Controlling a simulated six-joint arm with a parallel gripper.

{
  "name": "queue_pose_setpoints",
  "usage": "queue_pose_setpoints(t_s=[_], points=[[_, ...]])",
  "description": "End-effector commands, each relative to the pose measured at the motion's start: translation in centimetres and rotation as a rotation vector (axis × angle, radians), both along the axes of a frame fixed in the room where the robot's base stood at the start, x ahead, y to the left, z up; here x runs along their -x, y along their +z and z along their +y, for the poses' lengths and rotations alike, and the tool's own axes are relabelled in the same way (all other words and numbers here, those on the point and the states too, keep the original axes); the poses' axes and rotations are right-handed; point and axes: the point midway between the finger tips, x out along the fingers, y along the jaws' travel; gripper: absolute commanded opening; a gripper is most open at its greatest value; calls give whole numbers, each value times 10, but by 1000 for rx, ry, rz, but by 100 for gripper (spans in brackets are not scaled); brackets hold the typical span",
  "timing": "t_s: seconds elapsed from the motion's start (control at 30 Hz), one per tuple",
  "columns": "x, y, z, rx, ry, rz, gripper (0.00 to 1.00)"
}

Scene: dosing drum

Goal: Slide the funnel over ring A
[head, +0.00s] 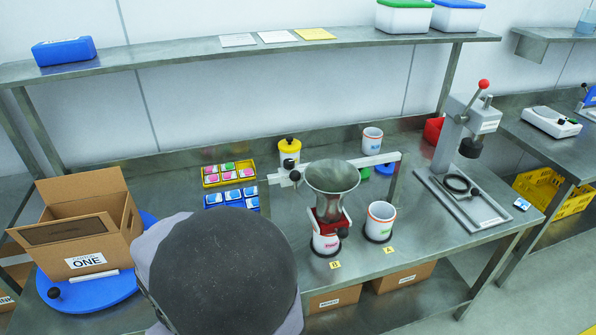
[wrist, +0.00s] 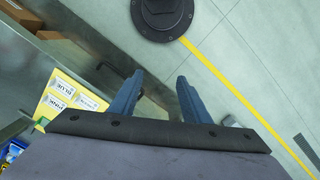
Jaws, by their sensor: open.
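The metal funnel (head: 332,178) sits in a red holder (head: 330,214) on a pale horizontal rail (head: 378,160). It stands above a white cup (head: 325,242) at the tag B (head: 335,265). Ring A (head: 378,236) is the dark ring at the tag A (head: 388,250), to the right; a white cup with an orange rim (head: 381,215) stands in it. My gripper (wrist: 160,76) is open and empty in the wrist view, above the floor and beside the bench. The head view does not show its fingers; my arm fills the lower middle there.
A cardboard box (head: 85,258) stands on a blue turntable (head: 55,290) at left. A lever press (head: 465,130) stands right.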

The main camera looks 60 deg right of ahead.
Motion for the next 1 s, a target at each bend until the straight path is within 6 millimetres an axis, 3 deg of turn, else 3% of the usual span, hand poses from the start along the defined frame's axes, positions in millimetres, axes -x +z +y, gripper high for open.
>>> queue_pose_setpoints(t_s=[0.1, 0.27, 0.47, 0.63, 0.77, 0.87, 1.0], points=[[21, 2, -23, -22, -142, 72, 43], [39, -3, -36, -90, -360, 128, 43], [8, -22, -78, -74, -704, -43, 43], [-24, -29, -134, 30, -976, -249, 43], [-46, -21, -187, 148, -1183, -449, 43], [-55, -2, -232, 254, -1339, -630, 43], [-52, 41, -290, 404, -1536, -904, 43]])
